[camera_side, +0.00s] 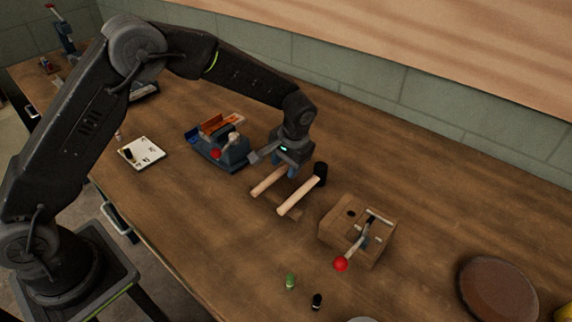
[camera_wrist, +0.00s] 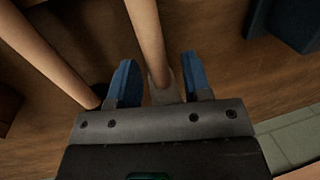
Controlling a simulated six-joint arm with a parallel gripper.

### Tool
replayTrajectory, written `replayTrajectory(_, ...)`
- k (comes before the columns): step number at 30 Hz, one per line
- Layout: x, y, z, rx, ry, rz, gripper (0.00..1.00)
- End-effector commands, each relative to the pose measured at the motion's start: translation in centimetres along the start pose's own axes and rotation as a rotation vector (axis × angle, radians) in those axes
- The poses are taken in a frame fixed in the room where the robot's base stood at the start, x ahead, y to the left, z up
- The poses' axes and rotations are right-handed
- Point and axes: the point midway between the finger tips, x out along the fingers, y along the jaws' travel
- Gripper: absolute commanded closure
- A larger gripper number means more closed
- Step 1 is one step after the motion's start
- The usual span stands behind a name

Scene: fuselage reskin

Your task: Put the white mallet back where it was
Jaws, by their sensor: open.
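Two mallets lie side by side with pale wooden handles, on what looks like a low wooden rest (camera_side: 288,211). The white mallet (camera_side: 268,181) is the one further left in the side view; my gripper hides its head there. In the wrist view its handle (camera_wrist: 147,35) runs down to a pale grey-white head (camera_wrist: 167,88) between my fingers. The black-headed mallet (camera_side: 298,196) lies to its right; its handle (camera_wrist: 45,50) is at the left in the wrist view. My gripper (camera_side: 288,170) is open, with its blue fingers (camera_wrist: 160,80) on both sides of the white mallet near its head.
A blue tool holder (camera_side: 222,150) with orange parts stands to the left of my gripper. A wooden block with a red-knobbed lever (camera_side: 355,235) is at the right. A white card (camera_side: 142,153), small green (camera_side: 291,281) and black (camera_side: 317,301) pieces and a brown disc (camera_side: 497,290) lie on the bench.

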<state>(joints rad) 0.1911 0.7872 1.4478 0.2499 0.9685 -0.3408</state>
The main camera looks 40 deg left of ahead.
Motion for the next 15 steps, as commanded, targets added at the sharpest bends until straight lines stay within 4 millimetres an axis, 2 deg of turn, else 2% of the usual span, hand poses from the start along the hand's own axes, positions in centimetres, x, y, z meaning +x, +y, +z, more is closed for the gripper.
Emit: replayTrajectory(15, -9.8, 0.1, -0.1, 0.0, 0.004, 0.002, 0.55)
